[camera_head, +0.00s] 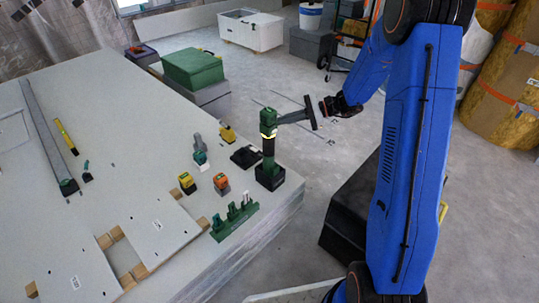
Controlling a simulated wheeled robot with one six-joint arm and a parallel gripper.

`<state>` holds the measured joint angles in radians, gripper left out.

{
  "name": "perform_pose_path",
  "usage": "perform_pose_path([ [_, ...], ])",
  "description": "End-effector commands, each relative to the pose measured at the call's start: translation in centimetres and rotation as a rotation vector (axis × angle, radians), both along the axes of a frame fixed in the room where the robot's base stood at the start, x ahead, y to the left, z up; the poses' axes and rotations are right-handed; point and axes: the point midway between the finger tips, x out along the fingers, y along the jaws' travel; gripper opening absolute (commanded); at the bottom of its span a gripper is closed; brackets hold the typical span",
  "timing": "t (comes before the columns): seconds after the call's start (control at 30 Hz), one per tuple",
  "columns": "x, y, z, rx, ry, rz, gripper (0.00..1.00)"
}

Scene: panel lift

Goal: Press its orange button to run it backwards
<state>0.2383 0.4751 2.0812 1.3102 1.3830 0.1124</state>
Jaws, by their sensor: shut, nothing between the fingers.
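An orange button (220,180) sits on a small grey base on the white panel-topped table. A similar yellow button (186,179) stands just left of it. Right of them a green and black upright device (268,145) with a glowing yellow band stands on a dark base at the table's edge.
A green rack (234,221) stands in front of the orange button. A black flat item (246,157) and another yellow-topped block (227,134) lie behind. White panels on wooden blocks fill the near left. A green case (192,68) stands at the back. Floor right of the table is partly clear.

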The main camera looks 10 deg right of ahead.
Motion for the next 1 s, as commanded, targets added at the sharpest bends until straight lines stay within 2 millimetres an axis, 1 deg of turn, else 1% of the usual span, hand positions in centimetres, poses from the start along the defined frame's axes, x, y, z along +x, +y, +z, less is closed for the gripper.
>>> perform_pose_path([
  [0.23,0.5,-0.7,0.0,0.000,0.000,-0.001,0.00],
  [0.57,0.6,-0.9,0.0,0.000,0.000,0.000,0.00],
  [1.0,2.6,-3.6,0.0,0.000,0.000,-0.001,0.00],
])
